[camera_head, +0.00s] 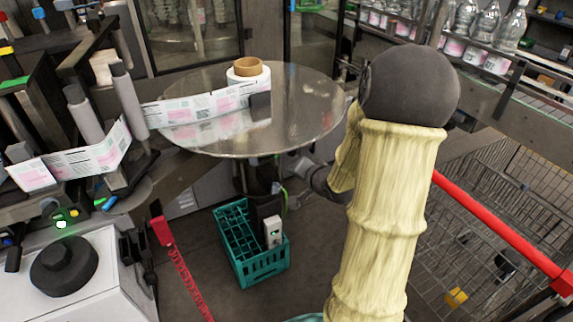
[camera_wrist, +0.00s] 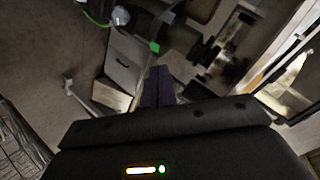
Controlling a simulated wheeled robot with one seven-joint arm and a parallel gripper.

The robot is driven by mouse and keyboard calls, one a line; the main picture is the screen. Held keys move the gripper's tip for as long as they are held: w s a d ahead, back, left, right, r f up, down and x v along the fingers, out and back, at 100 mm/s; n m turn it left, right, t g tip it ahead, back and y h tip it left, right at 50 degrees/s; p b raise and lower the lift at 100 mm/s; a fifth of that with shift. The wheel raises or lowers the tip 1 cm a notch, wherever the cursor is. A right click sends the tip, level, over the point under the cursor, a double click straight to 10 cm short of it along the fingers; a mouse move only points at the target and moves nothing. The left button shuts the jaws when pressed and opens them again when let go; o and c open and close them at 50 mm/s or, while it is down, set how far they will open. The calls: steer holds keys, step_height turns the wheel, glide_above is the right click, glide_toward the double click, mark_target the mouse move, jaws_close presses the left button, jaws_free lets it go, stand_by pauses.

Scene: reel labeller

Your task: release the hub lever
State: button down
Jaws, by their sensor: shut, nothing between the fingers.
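The round metal reel table (camera_head: 310,105) carries a white label roll (camera_head: 248,82) with a brown core (camera_head: 247,66) at its hub. A label strip (camera_head: 200,108) runs left from the roll. I cannot make out the hub lever for certain; a small dark block (camera_head: 260,106) stands by the strip in front of the roll. My gripper (camera_head: 299,166) is below the table's front right edge, apart from the hub and partly hidden by my arm. In the wrist view my gripper (camera_wrist: 158,84) shows dark fingers, shut and empty, with blurred machine parts beyond.
A green crate (camera_head: 250,262) with a small white box (camera_head: 273,232) stands on the floor below the table. Guide rollers (camera_head: 85,115) stand at left. A red rail (camera_head: 500,230) and a wire cart (camera_head: 465,235) are at right. Bottles (camera_head: 487,22) line a conveyor behind.

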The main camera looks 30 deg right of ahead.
steer(key=s+d+m+t+y+b, duration=0.1)
steer(key=d+m+t+y+b, duration=0.1)
steer(key=d+m+t+b, duration=0.2)
steer(key=d+m+t, duration=0.1)
steer(key=d+m, duration=0.1)
steer(key=shift+s+d+t, duration=0.3)
steer(key=shift+s+t, duration=0.05)
steer(key=shift+t, duration=0.05)
steer(key=shift+w, duration=0.1)
steer(key=w+a, duration=0.5)
steer(key=w, duration=0.5)
steer(key=shift+a+p, duration=0.3)
steer(key=shift+f, duration=0.1)
